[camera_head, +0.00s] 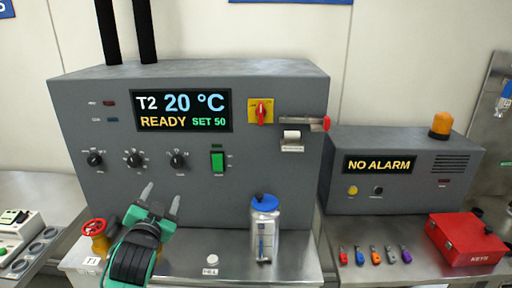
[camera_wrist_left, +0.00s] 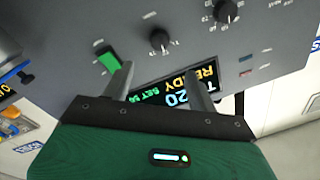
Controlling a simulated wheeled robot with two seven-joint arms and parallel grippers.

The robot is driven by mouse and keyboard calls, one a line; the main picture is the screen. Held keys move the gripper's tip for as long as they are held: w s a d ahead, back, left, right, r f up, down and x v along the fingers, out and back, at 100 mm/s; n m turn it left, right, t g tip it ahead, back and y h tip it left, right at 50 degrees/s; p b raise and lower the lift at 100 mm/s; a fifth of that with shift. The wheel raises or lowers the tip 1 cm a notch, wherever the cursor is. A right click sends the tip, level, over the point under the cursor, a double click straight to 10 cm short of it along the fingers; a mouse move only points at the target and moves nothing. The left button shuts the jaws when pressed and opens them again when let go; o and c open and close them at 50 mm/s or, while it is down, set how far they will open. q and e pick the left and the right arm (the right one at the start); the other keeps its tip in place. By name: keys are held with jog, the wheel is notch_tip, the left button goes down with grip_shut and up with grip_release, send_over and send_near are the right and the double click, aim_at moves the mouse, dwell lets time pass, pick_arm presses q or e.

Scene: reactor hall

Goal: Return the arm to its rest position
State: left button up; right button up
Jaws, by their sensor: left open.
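My left gripper (camera_head: 160,199) is in front of the lower left part of the grey control panel (camera_head: 270,180), in the head view. Its two fingers are apart with nothing between them. In the left wrist view the gripper (camera_wrist_left: 160,82) also shows open, with the panel beyond the fingertips. The panel display (camera_head: 182,110) reads T2 20 °C, READY, SET 50. The panel carries several black knobs (camera_head: 134,159) and a green switch (camera_head: 218,161). The green switch also shows near a finger in the left wrist view (camera_wrist_left: 108,59). My right gripper is not in view.
A red valve wheel (camera_head: 95,227) is close on the left. An alarm box (camera_head: 393,170) reads NO ALARM. A red key box (camera_head: 466,239) and several coloured tags (camera_head: 376,256) are at right.

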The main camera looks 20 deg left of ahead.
pick_arm(q)
jog(key=s+d+f+g+h, duration=0.1)
jog(key=s+d+f+g, duration=0.25)
jog(key=f, duration=0.55)
jog(key=s+d+f+g+h, duration=0.25)
jog(key=s+d+f, duration=0.2)
jog(key=f, duration=0.45)
jog(key=s+d+f+g+h, duration=0.1)
jog(key=s+d+f+g, duration=0.25)
jog(key=s, duration=0.35)
jog(key=s+d+f+n+g, duration=0.1)
jog(key=s+d+f+g, duration=0.1)
jog(key=s+f, duration=0.35)
jog(key=s+d+f+g+h, duration=0.1)
jog(key=s+d+f+g, duration=0.15)
jog(key=s, duration=0.55)
notch_tip(320, 180, down, 29)
jog(key=g, duration=0.1)
jog(key=s+a+f+g, duration=0.1)
jog(key=s+f, duration=0.8)
jog(key=f, duration=0.2)
jog(key=s+a+f, duration=0.2)
jog(key=s+f, duration=0.8)
jog(key=f, duration=0.1)
jog(key=shift+s+a+g, duration=0.3)
jog(key=shift+g, duration=0.1)
